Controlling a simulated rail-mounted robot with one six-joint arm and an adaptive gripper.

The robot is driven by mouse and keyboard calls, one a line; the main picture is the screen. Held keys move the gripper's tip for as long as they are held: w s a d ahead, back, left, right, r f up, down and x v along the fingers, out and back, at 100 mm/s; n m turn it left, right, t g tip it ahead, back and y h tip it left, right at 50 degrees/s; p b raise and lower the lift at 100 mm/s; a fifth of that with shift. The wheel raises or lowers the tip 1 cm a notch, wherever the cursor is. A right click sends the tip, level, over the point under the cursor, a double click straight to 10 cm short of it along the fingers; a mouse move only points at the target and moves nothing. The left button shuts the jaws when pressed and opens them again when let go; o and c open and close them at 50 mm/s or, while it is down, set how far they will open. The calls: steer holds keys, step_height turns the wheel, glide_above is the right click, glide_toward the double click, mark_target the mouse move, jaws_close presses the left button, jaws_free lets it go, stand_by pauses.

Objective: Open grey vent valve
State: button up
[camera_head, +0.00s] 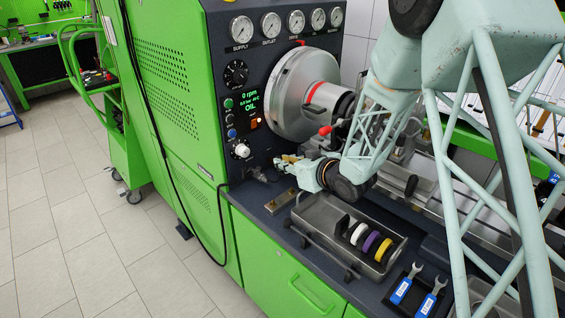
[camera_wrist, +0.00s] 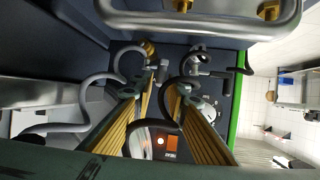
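My gripper (camera_head: 282,164) is in front of the lower right part of the dark control panel, pointing left. In the wrist view its two long yellowish fingers (camera_wrist: 158,92) stand apart with a gap between them. A small grey fitting with a lever-like part (camera_wrist: 161,71) shows just beyond the gap and looks like the grey vent valve. I cannot tell whether it touches a fingertip. In the head view a small fitting (camera_head: 262,174) sits low on the panel beside the fingertips; details there are too small to tell.
A second grey fitting (camera_wrist: 205,72) and curved hoses (camera_wrist: 98,80) are close to the fingers. A metal tray (camera_head: 352,222) with coloured rings stands below my gripper. Blue-handled wrenches (camera_head: 402,290) lie at the front. The large silver pump housing (camera_head: 290,95) rises behind.

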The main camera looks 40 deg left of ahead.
steer(key=v, duration=1.1)
steer(key=shift+r, duration=0.15)
